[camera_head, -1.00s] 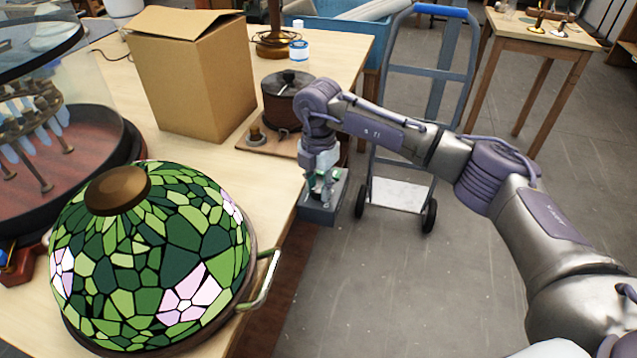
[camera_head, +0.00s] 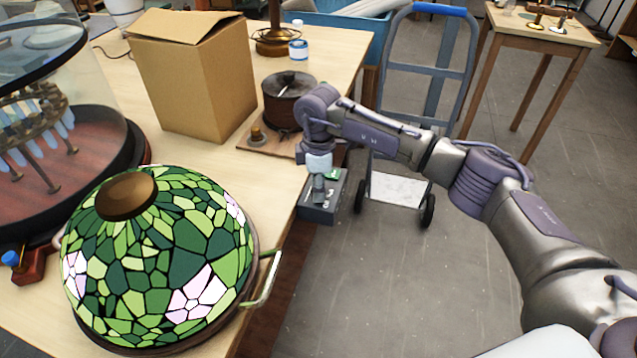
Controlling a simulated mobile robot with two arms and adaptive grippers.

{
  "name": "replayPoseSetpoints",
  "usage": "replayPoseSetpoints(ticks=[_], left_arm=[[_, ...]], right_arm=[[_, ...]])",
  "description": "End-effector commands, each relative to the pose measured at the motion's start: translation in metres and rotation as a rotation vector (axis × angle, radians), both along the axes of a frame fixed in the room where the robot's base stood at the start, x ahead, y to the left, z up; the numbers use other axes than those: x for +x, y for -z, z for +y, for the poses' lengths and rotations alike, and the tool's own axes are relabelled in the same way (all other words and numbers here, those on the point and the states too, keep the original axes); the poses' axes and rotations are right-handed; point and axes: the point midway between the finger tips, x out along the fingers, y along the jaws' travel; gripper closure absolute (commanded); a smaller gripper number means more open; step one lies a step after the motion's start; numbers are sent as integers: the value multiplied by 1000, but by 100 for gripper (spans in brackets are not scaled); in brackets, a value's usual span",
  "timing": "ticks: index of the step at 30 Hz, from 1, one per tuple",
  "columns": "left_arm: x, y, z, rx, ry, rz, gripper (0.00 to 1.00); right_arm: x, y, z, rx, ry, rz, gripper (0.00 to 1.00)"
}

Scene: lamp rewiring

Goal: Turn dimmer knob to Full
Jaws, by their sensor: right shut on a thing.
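I cannot read the dial setting. My left gripper is not in view.
A green stained-glass lampshade (camera_head: 168,250) with a metal handle stands on the bench (camera_head: 224,165) in front. A hand truck (camera_head: 399,190) stands on the floor beyond.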

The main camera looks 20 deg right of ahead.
Motion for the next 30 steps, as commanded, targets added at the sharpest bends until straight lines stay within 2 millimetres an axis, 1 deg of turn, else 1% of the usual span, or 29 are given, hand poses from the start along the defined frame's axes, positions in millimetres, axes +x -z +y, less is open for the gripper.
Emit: replayPoseSetpoints(ticks=[1,9,24,25,29,30], left_arm=[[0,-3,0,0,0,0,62],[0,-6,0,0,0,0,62],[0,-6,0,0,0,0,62],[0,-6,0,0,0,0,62],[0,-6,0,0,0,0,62],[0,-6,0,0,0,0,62]], right_arm=[[1,-3,-1,0,25,-5,100],[1,-2,-1,-1,110,-5,100],[1,-2,-1,0,126,-5,100],[1,-2,-1,0,126,-5,67],[1,-2,-1,-1,125,-4,45],[1,-1,-1,-1,125,-3,43]])
